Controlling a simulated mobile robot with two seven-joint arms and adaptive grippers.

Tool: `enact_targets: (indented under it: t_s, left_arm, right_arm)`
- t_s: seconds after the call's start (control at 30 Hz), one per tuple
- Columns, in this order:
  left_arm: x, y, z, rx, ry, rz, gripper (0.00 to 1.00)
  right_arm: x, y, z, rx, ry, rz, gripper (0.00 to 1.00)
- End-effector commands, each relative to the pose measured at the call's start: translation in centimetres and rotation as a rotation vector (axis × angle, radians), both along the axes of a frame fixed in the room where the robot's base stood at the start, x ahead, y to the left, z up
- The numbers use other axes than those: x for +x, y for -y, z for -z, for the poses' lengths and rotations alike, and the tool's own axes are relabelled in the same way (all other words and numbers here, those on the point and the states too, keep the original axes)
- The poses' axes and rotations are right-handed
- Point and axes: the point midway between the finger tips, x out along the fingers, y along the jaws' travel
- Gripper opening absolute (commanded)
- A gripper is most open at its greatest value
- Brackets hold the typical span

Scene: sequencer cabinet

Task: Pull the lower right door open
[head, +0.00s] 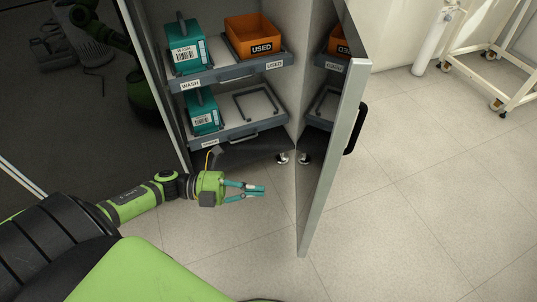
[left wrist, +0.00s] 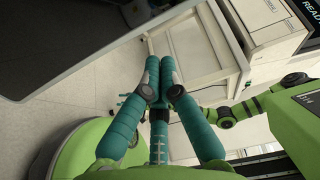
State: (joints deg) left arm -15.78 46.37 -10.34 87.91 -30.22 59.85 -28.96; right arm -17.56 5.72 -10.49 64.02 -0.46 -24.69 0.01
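The grey cabinet's right door (head: 333,150) stands swung open in the head view, edge toward me. Its black handle (head: 355,128) is on the outer face, to the right. My left gripper (head: 264,189) is low in front of the cabinet opening, left of the door and apart from it. Its teal fingers are together with nothing between them; they also show in the left wrist view (left wrist: 160,66). A dark panel with a pale edge (left wrist: 75,40), probably the door, fills that view's upper left.
Inside are an upper shelf (head: 225,72) and a lower shelf (head: 235,129), with teal boxes (head: 185,52) and an orange bin (head: 253,36). A white wheeled cart (head: 490,55) and pale cylinder (head: 432,42) stand back right. The floor (head: 420,210) right of the door is clear.

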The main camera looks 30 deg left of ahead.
Motion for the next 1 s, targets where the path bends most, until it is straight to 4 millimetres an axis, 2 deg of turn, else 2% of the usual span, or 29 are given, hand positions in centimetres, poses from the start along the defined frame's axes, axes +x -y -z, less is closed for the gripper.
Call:
enact_targets:
  t_s: [0.3,0.5,0.7,1.0]
  left_arm:
    - [3.3,6.1,-0.3,-0.005,0.003,-0.003,0.00]
    - [4.9,9.1,-0.2,-0.004,0.000,-0.004,0.00]
    - [5.6,10.5,-0.1,-0.004,-0.003,-0.005,0.00]
    - [5.8,10.8,0.0,-0.003,-0.003,-0.005,0.00]
  right_arm:
    - [0.0,0.1,-0.1,0.002,0.018,-0.002,0.40]
    - [-0.2,0.2,0.1,0.001,0.024,-0.005,0.40]
    - [0.5,0.3,0.0,0.003,0.042,-0.007,0.40]
    - [0.8,0.2,-0.1,0.002,0.047,-0.008,0.40]
